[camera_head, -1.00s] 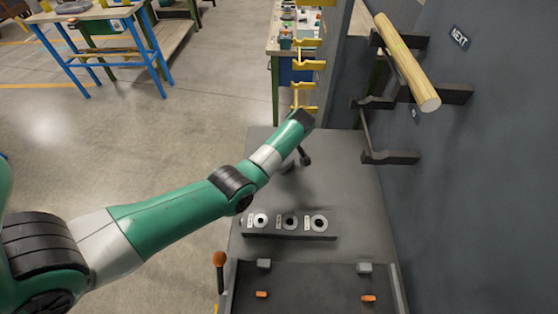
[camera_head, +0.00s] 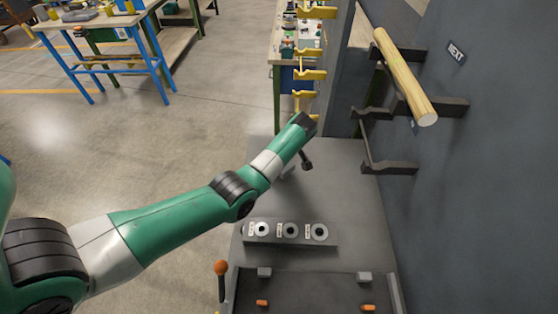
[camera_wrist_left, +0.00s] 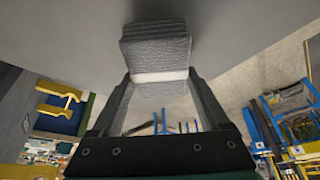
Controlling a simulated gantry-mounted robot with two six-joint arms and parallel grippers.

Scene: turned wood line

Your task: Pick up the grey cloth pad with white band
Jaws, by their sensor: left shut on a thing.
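The grey cloth pad (camera_wrist_left: 156,52) with its white band (camera_wrist_left: 160,76) shows in the left wrist view, between the fingers of my left gripper (camera_wrist_left: 160,84). The gripper is shut on it around the band. The pad's ribbed grey end sticks out beyond the fingertips, against a plain grey surface; I cannot tell whether it touches that surface. In the head view my left arm reaches over the grey bench top, and its wrist hides the pad. My right gripper is not in view.
A grey bench (camera_head: 350,205) holds a block with several ringed holes (camera_head: 290,238). A wooden rod (camera_head: 403,75) rests on dark wall brackets at the right. Yellow hooks (camera_head: 311,74) stand beyond the wrist. An orange-knobbed lever (camera_head: 221,267) stands at the front left.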

